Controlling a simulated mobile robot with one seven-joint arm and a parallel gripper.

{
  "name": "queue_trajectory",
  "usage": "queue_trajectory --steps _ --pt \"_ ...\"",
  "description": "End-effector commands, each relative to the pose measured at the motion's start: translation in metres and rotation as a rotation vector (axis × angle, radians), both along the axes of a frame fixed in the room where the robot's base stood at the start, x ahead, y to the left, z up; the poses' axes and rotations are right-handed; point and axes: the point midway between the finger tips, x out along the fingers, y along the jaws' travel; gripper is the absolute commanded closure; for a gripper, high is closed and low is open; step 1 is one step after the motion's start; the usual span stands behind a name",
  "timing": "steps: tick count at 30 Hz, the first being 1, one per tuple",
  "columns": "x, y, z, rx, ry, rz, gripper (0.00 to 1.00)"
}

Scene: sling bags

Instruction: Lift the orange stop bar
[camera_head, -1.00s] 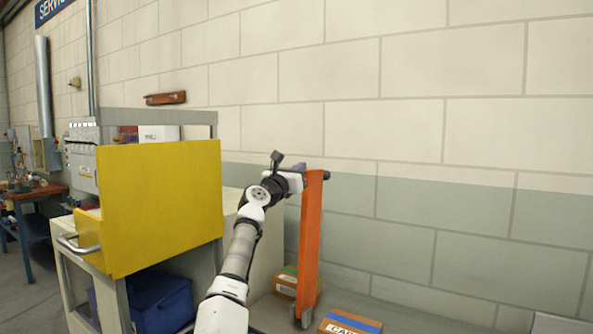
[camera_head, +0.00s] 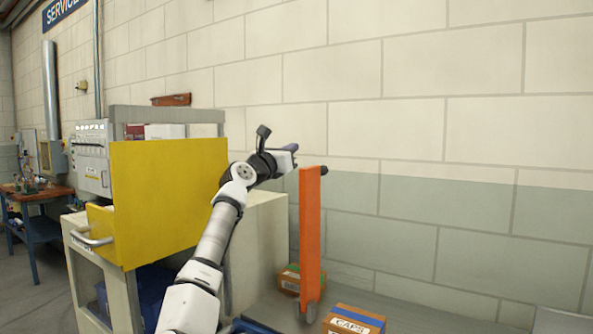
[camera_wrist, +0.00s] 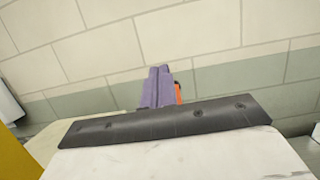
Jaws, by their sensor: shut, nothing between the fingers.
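The orange stop bar (camera_head: 310,235) stands upright in the head view, to the right of the yellow panel and in front of the block wall. A small dark knob sticks out to the right at its top, and a grey wheel-like part is at its foot. My gripper (camera_head: 291,149) is just above and left of the bar's top, apart from it. Its purple fingers (camera_wrist: 157,88) are closed together and empty in the wrist view. A sliver of the orange bar (camera_wrist: 178,93) shows just right of the fingers, mostly hidden behind them.
A yellow panel (camera_head: 168,200) on a cream cabinet stands left of my arm. Cardboard boxes lie low near the bar's foot, one behind it (camera_head: 289,280) and one labelled box (camera_head: 353,322) in front. The block wall (camera_head: 450,145) is behind. Free air lies right of the bar.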

Motion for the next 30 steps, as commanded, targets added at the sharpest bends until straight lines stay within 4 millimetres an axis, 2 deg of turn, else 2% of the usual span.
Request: queue_trajectory --steps 3,7,24,28,30 --pt "-0.009 0.009 0.014 0.0 -0.004 0.004 1.0" --pt "-0.015 0.013 0.023 -0.001 -0.003 0.004 1.0" --pt "-0.017 0.014 0.026 -0.012 -0.003 -0.001 1.0" --pt "-0.035 0.004 0.028 -0.152 -0.007 -0.106 1.0" --pt "-0.056 0.003 0.035 -0.291 -0.015 -0.203 1.0"
